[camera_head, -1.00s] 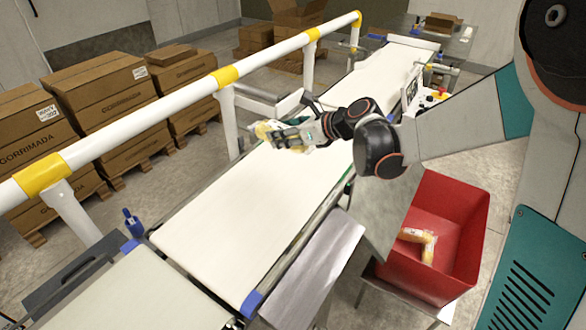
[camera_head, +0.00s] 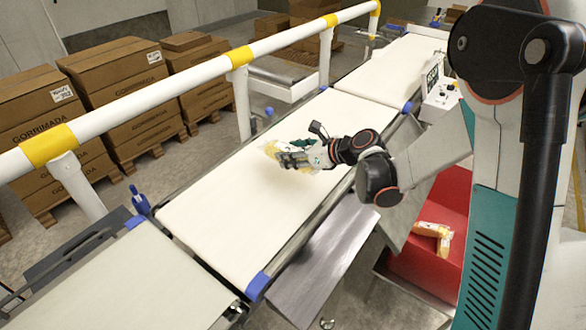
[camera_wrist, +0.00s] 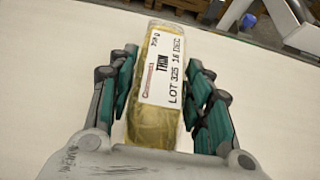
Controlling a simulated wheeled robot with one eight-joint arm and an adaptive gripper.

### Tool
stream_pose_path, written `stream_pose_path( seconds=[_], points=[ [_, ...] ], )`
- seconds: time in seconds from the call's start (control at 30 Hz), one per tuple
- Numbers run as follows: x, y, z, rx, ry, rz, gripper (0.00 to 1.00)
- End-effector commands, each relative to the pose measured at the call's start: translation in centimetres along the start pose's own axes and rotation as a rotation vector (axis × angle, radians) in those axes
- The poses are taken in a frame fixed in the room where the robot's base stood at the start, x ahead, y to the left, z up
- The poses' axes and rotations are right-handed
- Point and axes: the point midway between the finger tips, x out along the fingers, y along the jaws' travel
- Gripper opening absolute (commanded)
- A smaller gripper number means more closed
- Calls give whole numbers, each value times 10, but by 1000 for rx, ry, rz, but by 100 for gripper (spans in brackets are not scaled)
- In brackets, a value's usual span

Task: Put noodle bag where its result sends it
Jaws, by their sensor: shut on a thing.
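The noodle bag (camera_wrist: 155,90) is a clear pack of yellowish noodles. Its white label faces the wrist camera and reads "THIN" and "LOT 325 16 DEC". My gripper (camera_wrist: 160,95) is shut on the bag, with a finger along each long side. In the head view my gripper (camera_head: 292,157) is above the white belt (camera_head: 235,210), and the bag (camera_head: 270,148) shows partly beyond the fingers. The height of the bag over the belt is hard to tell. A red bin (camera_head: 440,270) stands at the right, with a yellowish pack (camera_head: 435,235) inside.
A white rail with yellow bands (camera_head: 130,100) runs along the far side of the belt. A control box with a display (camera_head: 438,95) stands by the upper belt (camera_head: 395,70). A grey metal plate (camera_head: 325,255) adjoins the near side. Cartons (camera_head: 120,85) stand behind the rail.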

Motion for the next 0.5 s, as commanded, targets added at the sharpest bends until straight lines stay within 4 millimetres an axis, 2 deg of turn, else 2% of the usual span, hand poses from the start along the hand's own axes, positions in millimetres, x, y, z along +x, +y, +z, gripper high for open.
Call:
stream_pose_path(
  seconds=[0.3, 0.5],
  points=[
    [19, 0, -35, 0, 0, 0, 9],
    [20, 0, -37, 0, 0, 0, 9]
  ],
)
